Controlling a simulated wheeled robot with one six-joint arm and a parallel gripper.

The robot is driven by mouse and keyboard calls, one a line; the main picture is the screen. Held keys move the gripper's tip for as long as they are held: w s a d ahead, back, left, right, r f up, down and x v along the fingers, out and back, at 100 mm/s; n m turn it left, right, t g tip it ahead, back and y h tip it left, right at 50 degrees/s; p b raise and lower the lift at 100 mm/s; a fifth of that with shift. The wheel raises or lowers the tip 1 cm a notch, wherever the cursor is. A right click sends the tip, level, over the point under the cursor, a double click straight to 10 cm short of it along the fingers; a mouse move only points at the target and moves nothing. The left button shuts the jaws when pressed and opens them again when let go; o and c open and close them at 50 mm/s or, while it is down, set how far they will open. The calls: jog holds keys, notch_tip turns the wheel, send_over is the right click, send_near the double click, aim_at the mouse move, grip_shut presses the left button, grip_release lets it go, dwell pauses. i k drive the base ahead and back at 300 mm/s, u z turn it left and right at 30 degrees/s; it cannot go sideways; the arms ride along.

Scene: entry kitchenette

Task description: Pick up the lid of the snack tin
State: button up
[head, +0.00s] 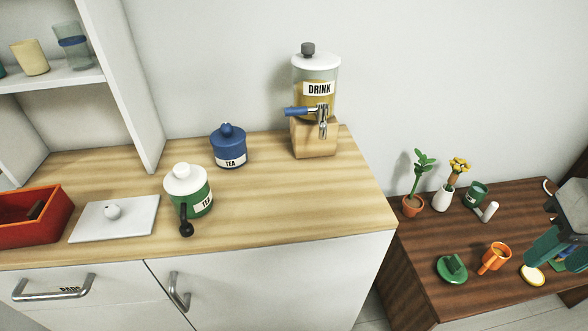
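No thing in view carries a readable snack label, so I cannot tell for certain which is the snack tin. A round green lid-like piece with a raised grip (452,269) lies on the dark wooden table at the right. A flat white slab with a round knob (113,212), also lid-like, lies on the counter beside an open red box (32,215). My gripper (553,252) is at the right edge over the dark table, its teal fingers pointing down, right of the orange mug. It is partly cut off, and its opening is unclear. Something blue-green beneath it is mostly hidden.
An orange mug (494,258), a pale yellow-rimmed disc (532,275), two potted plants and a green mug (476,194) share the dark table (435,297). Green (187,188) and blue (228,147) tea jars and a drink dispenser (316,88) stand on the counter.

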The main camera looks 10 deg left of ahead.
aim_at(134, 216)
jog(key=u, duration=1.9)
